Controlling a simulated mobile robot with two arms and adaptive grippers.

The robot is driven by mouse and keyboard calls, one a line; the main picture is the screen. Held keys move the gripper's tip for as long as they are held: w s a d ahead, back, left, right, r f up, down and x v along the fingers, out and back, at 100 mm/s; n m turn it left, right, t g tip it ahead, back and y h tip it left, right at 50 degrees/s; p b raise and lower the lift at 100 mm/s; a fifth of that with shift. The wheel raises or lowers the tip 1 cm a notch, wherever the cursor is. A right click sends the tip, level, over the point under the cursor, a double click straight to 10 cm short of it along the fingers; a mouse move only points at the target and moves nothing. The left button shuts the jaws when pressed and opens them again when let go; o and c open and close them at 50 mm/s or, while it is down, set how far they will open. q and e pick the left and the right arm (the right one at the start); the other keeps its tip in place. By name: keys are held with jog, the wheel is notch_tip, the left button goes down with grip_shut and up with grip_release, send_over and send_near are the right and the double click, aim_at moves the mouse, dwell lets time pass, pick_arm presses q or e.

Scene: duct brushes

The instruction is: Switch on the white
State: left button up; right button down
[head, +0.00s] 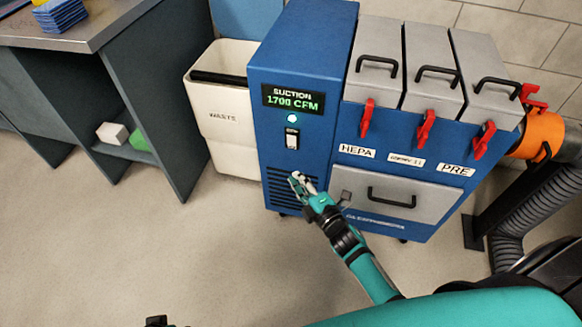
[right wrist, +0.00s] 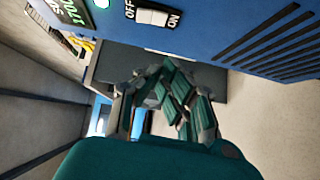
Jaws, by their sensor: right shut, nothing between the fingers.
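The white rocker switch (head: 292,140) is on the front of the blue suction unit (head: 303,50), below a lit green lamp (head: 292,118) and a display (head: 293,99) reading SUCTION 1700 CFM. In the right wrist view the switch (right wrist: 152,17) shows at the top, between OFF on its left and ON on its right. Which side is pressed in, I cannot tell. My right gripper (head: 297,182) is shut and empty, below the switch and in front of the vent slots. Its fingers also show in the right wrist view (right wrist: 163,78), apart from the switch.
A white waste bin (head: 217,100) stands left of the unit. A grey drawer with a black handle (head: 392,197) is right of my gripper. Red latches (head: 426,127) and an orange hose collar (head: 541,135) are farther right.

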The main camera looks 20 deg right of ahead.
pick_arm(q)
jog(key=shift+s+f, duration=0.1)
jog(key=shift+f, duration=0.5)
pick_arm(e)
jog(key=shift+s+d+f, duration=0.1)
jog(key=shift+s+d, duration=0.1)
jog(key=shift+s, duration=0.75)
jog(key=shift+s+d, duration=0.15)
jog(key=shift+s, duration=0.8)
